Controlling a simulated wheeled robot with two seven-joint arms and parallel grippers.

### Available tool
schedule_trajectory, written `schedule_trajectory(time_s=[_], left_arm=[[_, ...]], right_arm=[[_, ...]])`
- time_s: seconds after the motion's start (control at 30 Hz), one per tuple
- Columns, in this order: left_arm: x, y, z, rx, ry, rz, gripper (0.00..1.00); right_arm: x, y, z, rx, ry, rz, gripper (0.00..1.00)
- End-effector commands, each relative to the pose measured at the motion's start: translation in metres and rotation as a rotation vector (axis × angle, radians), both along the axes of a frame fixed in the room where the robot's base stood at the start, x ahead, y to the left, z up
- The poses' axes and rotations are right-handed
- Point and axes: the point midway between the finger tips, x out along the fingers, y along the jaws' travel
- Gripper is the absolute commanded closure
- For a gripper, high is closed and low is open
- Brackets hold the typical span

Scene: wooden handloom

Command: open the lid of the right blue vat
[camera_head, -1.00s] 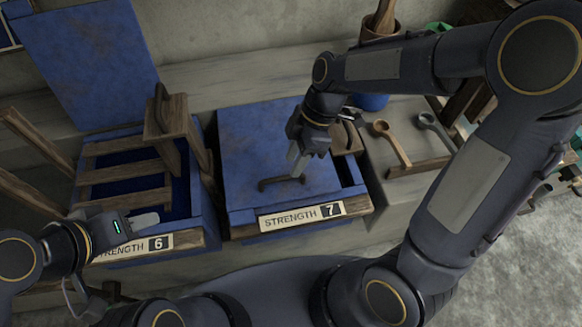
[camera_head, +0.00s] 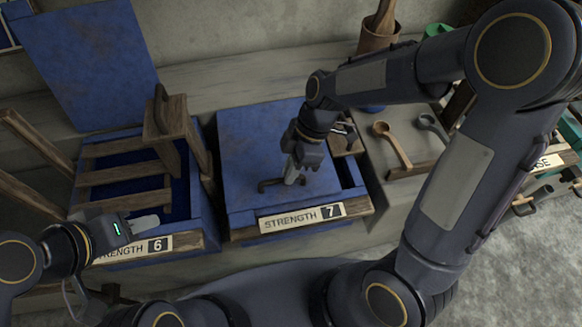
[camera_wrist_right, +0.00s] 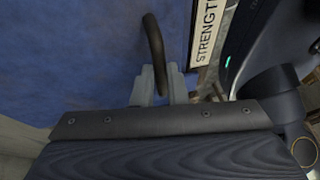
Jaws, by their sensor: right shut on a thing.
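The right blue vat, labelled STRENGTH 7 (camera_head: 302,217), has a flat blue lid (camera_head: 245,145) lying on it. A dark bar handle (camera_head: 269,185) sits near the lid's front edge. My right gripper (camera_head: 293,177) is at the right end of this handle. In the right wrist view the gripper (camera_wrist_right: 160,84) is shut on the curved handle (camera_wrist_right: 154,42), above the blue lid surface (camera_wrist_right: 80,60). My left gripper (camera_head: 143,224) is by the front of the left vat, clear of the right lid; its jaw gap cannot be made out.
The left vat's lid (camera_head: 85,65) stands raised at the back, with a wooden rack (camera_head: 125,170) over that vat. Wooden and dark ladles (camera_head: 392,142) lie on the ledge to the right. A pot (camera_head: 376,42) stands behind.

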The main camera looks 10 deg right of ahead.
Motion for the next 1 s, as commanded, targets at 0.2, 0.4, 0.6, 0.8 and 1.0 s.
schedule_trajectory(time_s=[0.2,0.4,0.6,0.8,1.0], left_arm=[[0.000,0.000,0.004,0.000,0.000,0.000,0.64],[0.000,0.000,0.027,0.000,0.000,0.000,0.64],[0.000,0.000,0.065,0.000,0.000,0.000,0.64],[0.000,0.000,0.103,0.000,0.000,0.000,0.64],[0.000,0.000,0.126,0.000,0.000,0.000,0.64]], right_arm=[[0.001,0.000,0.005,0.001,0.008,-0.001,1.00],[0.007,0.000,0.028,0.001,0.074,-0.002,1.00],[0.023,0.000,0.068,0.001,0.208,-0.003,1.00],[0.045,0.000,0.106,0.003,0.360,-0.002,1.00],[0.068,0.000,0.131,0.002,0.488,-0.002,1.00]])
